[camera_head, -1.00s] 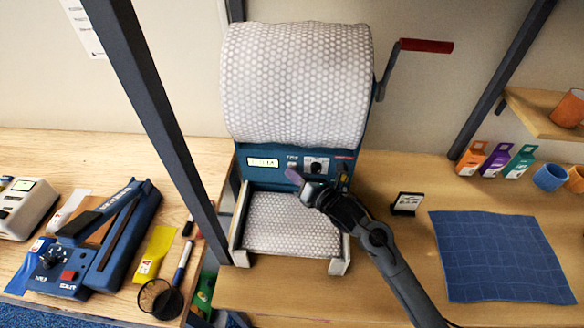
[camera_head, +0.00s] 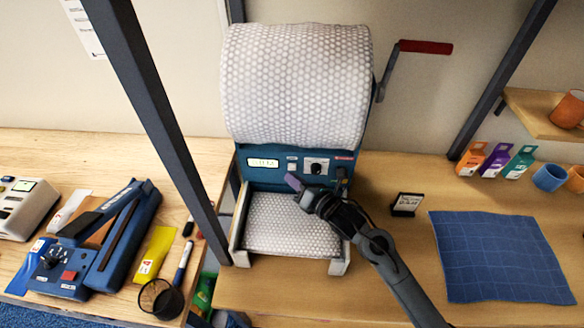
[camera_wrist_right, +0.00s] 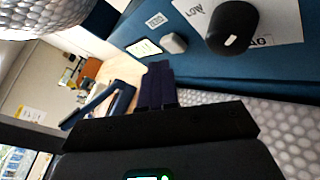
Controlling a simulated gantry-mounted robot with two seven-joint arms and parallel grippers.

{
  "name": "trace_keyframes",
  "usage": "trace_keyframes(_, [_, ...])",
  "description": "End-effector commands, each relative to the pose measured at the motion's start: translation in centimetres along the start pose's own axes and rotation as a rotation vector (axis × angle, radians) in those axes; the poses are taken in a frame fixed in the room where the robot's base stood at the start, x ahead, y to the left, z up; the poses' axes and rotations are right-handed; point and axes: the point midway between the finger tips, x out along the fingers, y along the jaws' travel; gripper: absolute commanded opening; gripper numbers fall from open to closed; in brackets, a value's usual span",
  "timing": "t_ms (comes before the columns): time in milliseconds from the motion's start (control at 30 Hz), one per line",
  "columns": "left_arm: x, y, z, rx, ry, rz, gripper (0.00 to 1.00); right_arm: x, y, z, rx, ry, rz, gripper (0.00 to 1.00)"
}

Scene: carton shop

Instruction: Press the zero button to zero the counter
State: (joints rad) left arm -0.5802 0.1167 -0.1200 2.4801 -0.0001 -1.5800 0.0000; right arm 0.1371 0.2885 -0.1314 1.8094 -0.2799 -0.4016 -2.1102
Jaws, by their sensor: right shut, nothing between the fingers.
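The bubble-wrap dispenser has a blue front panel (camera_head: 258,180) with a lit counter display (camera_head: 262,162); its digits are too small to read surely. Just right of the display is a small pale button (camera_head: 292,166), and then a black dial (camera_head: 316,166). In the right wrist view the display (camera_wrist_right: 143,48), grey button (camera_wrist_right: 173,43) and black dial (camera_wrist_right: 232,27) show close up. My right gripper (camera_head: 294,182) is shut and empty, its purple-dark tips just below the button and apart from it. The fingers (camera_wrist_right: 158,85) point at the panel in the wrist view. My left gripper is not in view.
A large bubble-wrap roll (camera_head: 295,85) hangs above the panel, with a red-handled crank (camera_head: 425,47) at right. A dark post (camera_head: 160,110) stands left. A blue mat (camera_head: 500,257) and a small black-framed card (camera_head: 407,204) lie right of my arm.

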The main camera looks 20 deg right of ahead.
Motion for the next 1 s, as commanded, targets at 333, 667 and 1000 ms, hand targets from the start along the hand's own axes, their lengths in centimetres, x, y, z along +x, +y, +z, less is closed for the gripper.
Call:
trace_keyframes(333, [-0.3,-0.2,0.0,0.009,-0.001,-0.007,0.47,-1.4,1.0,-1.1,-0.001,0.002,-0.001,0.0])
trace_keyframes(667, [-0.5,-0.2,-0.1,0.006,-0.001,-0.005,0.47,-3.2,2.4,-2.4,0.0,0.0,0.0,0.0])
trace_keyframes(1000, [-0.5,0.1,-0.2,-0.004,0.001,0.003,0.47,-3.5,2.5,-2.6,0.0,0.0,0.0,0.0])
